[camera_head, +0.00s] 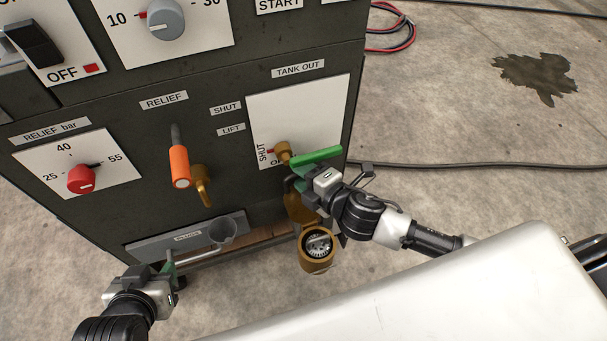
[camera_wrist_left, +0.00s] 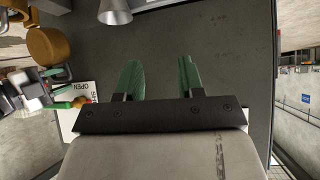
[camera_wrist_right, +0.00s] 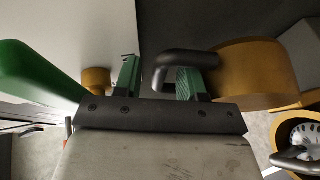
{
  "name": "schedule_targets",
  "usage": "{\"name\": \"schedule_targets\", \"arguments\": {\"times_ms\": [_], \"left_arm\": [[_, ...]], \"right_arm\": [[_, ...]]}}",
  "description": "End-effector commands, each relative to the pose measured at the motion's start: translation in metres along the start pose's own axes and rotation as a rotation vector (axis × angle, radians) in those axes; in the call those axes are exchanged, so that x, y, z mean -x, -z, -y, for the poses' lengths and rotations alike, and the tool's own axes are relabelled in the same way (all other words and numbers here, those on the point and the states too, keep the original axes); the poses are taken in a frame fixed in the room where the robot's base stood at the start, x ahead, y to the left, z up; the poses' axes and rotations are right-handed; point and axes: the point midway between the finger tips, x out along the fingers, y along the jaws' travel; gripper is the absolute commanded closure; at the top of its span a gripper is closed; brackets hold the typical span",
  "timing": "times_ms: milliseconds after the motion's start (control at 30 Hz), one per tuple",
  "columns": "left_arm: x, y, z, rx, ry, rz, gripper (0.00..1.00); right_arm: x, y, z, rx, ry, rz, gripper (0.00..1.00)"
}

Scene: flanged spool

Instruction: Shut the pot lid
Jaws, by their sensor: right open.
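The brass pot (camera_head: 317,262) juts from the machine's lower front, its mouth showing a ribbed round insert. Its brass lid (camera_head: 300,209) stands up open behind the mouth, partly hidden by my right gripper (camera_head: 297,183). In the right wrist view the lid (camera_wrist_right: 250,75) has a dark curved handle (camera_wrist_right: 180,58), and the pot (camera_wrist_right: 300,125) shows at the right edge. My right gripper (camera_wrist_right: 160,80) is open, its fingers apart, with the handle's near end beside and partly between them. My left gripper (camera_wrist_left: 160,78) is open and empty, low at the left near the plugs tray.
A green valve lever (camera_head: 316,157) sits just above my right gripper. A plugs tray (camera_head: 150,248) runs along the lower edge. A cable (camera_head: 450,166) crosses the floor.

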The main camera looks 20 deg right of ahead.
Motion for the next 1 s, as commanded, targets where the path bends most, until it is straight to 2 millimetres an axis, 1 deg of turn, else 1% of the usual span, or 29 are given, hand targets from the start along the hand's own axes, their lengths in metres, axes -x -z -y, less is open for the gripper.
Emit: {"name": "schedule_targets", "arguments": {"times_ms": [100, 133, 300, 367, 400, 767, 1000], "left_arm": [[0.000, 0.000, 0.000, 0.000, 0.000, 0.000, 0.62], [0.000, 0.000, 0.000, 0.000, 0.000, 0.000, 0.62], [0.000, 0.000, 0.000, 0.000, 0.000, 0.001, 0.62], [0.000, 0.000, 0.000, 0.000, 0.000, 0.001, 0.62], [0.000, 0.000, 0.000, 0.000, 0.000, 0.001, 0.62], [-0.001, 0.000, 0.000, 0.000, 0.000, -0.010, 0.62], [-0.006, 0.026, -0.005, -0.002, -0.013, -0.192, 0.62]], "right_arm": [[0.000, 0.000, 0.000, 0.000, 0.000, 0.000, 0.60], [0.000, 0.000, 0.000, 0.000, 0.000, 0.000, 0.63], [0.000, 0.000, 0.000, 0.000, 0.000, 0.000, 0.89], [0.000, 0.000, 0.000, 0.000, 0.000, 0.000, 0.98], [0.000, 0.000, 0.000, 0.000, 0.000, 0.000, 1.00], [0.000, 0.000, 0.001, 0.006, -0.004, 0.000, 1.00], [-0.003, -0.002, 0.000, 0.019, -0.032, 0.001, 1.00]]}}
